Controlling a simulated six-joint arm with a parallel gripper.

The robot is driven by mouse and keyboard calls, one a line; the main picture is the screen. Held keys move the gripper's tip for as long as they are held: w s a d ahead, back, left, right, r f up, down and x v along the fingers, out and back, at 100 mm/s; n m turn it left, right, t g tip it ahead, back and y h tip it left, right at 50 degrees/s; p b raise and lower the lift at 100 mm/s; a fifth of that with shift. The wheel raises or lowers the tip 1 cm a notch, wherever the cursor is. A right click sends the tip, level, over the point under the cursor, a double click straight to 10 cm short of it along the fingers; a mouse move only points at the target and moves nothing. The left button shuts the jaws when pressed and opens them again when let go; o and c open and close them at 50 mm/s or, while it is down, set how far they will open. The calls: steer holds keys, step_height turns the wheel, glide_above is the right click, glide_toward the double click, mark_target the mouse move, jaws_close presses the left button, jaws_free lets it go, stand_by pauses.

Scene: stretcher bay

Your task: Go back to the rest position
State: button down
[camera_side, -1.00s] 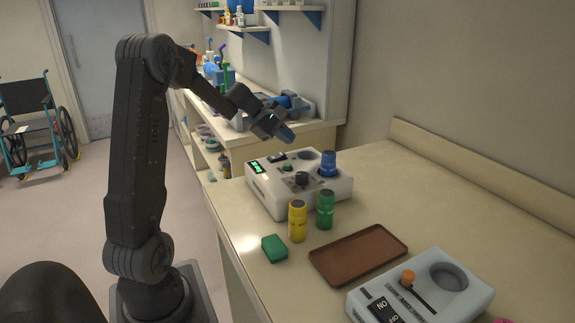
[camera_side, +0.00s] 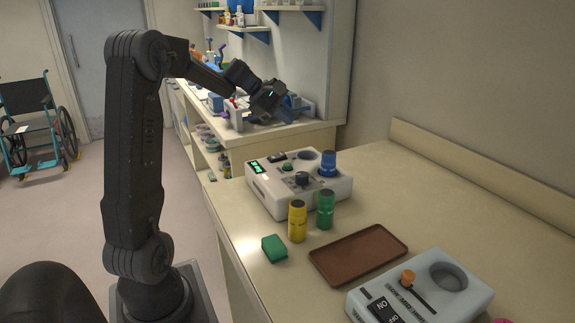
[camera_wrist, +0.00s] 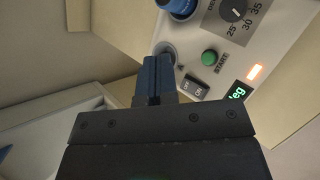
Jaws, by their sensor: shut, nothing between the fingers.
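My gripper (camera_side: 274,101) is raised in the side view, above and behind the white device with a display. It is empty. In the wrist view its two blue fingers (camera_wrist: 158,80) are together, with nothing between them. The white device (camera_side: 262,190) stands at the far end of the table, apart from the gripper. It carries a green button, a dark knob and a blue bottle (camera_side: 328,164). The wrist view shows its dial, the START button (camera_wrist: 209,58), a rocker switch and a lit display.
A yellow bottle (camera_side: 297,221), a green bottle (camera_side: 325,209), a green block (camera_side: 274,248) and a brown tray (camera_side: 358,255) are on the table. A second white device (camera_side: 420,297) with an orange-tipped lever is at the front. Shelves and a cluttered counter stand behind. The table's right side is clear.

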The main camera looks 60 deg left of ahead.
steer(key=shift+d, duration=0.1)
steer(key=s+d+r+m+g, duration=0.1)
steer(key=s+d+m+g, duration=0.3)
steer(key=d, duration=0.6)
steer(key=s+d+r+m+t, duration=0.1)
steer(key=s+d+m, duration=0.1)
steer(key=d+m, duration=0.55)
steer(key=s+d+f+m+y, duration=0.3)
steer(key=s+d+f+m, duration=0.1)
steer(key=s+d+m, duration=0.6)
steer(key=s+d, duration=0.2)
steer(key=s, duration=0.2)
steer(key=shift+s+d+m+y, duration=0.15)
steer(key=shift+s+m+y, duration=0.2)
steer(key=shift+y, duration=0.05)
